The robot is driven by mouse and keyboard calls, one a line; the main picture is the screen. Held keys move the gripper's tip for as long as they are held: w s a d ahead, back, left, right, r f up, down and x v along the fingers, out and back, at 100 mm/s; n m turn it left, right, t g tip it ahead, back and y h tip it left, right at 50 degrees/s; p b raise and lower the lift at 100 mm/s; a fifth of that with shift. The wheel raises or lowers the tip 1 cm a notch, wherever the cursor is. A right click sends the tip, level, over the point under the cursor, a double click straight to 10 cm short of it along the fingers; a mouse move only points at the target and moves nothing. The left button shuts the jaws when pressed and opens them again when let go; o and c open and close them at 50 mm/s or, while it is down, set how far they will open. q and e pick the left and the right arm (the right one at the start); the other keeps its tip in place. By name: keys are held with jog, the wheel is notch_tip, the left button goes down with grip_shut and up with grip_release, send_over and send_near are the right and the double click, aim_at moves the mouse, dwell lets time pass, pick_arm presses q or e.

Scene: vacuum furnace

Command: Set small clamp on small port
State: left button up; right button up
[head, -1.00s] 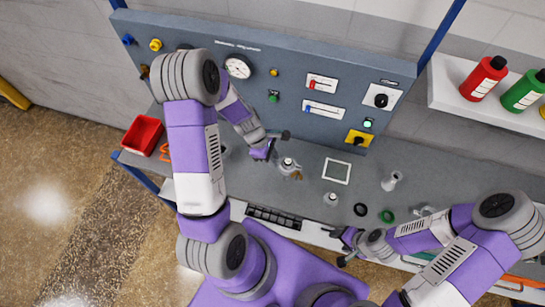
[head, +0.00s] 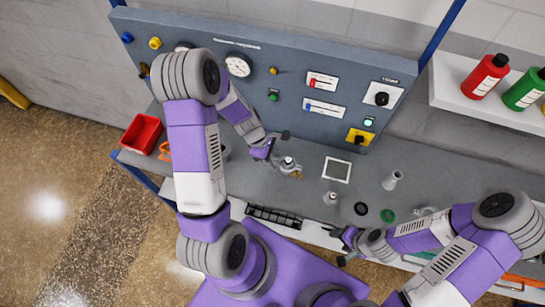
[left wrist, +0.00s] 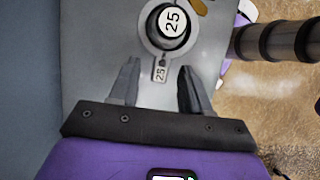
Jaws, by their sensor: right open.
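The same fitting stands left of centre in the head view (head: 288,163). My left gripper (left wrist: 158,75) is open and empty, its fingertips just short of the ring and either side of the tab. It also shows in the head view (head: 277,146). I cannot tell whether the ring is a clamp or part of the port. My right gripper (head: 343,246) is open near the bench's front edge.
A second small fitting (head: 331,198), a black ring (head: 361,209), a green ring (head: 388,216) and a pale conical piece (head: 392,180) stand or lie to the right. A white-framed square (head: 337,169) lies behind. The control panel (head: 330,85) rises at the back.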

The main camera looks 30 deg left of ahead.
pick_arm(q)
jog(key=p+v, duration=0.1)
jog(key=v, duration=0.6)
jog(key=shift+r, duration=0.3)
jog(key=shift+a, duration=0.1)
dwell(0.4)
